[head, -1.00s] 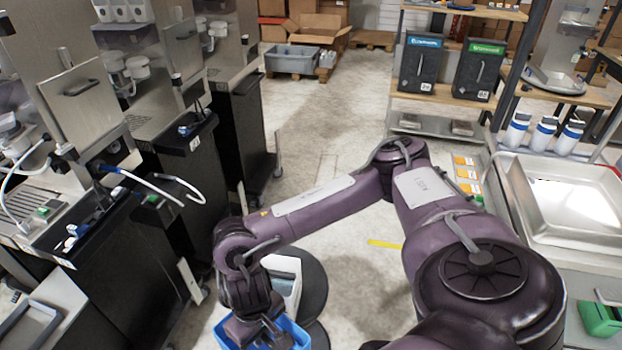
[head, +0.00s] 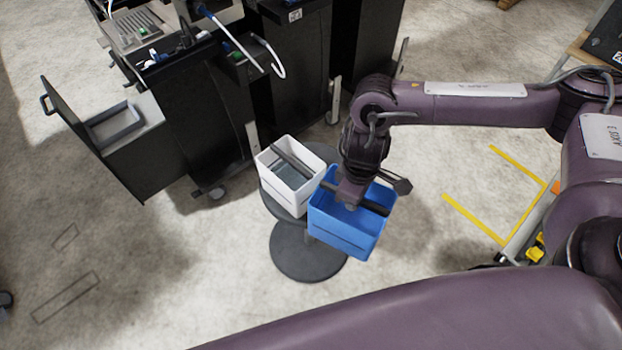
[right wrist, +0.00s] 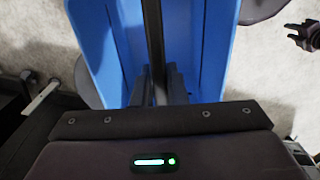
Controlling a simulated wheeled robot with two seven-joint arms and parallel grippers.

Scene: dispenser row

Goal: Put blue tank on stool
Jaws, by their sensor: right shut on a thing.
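The blue tank (head: 346,238) is an open box with a dark bar across its top. My right gripper (head: 349,200) is shut on that bar from above. In the right wrist view the jaws close around the bar, with the blue tank's walls (right wrist: 213,50) on both sides. The round dark grey stool (head: 327,153) stands on the floor behind and left of the blue tank. The tank overlaps the stool's right front edge in the head view and seems held in the air; its underside is hidden. My left gripper is out of view.
A white tank (head: 285,185) with a dark bar sits on the stool, close beside the blue tank, and takes up much of the top. Black dispenser cabinets (head: 200,120) stand behind, one with an open drawer (head: 118,125). Yellow floor tape (head: 475,220) lies to the right.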

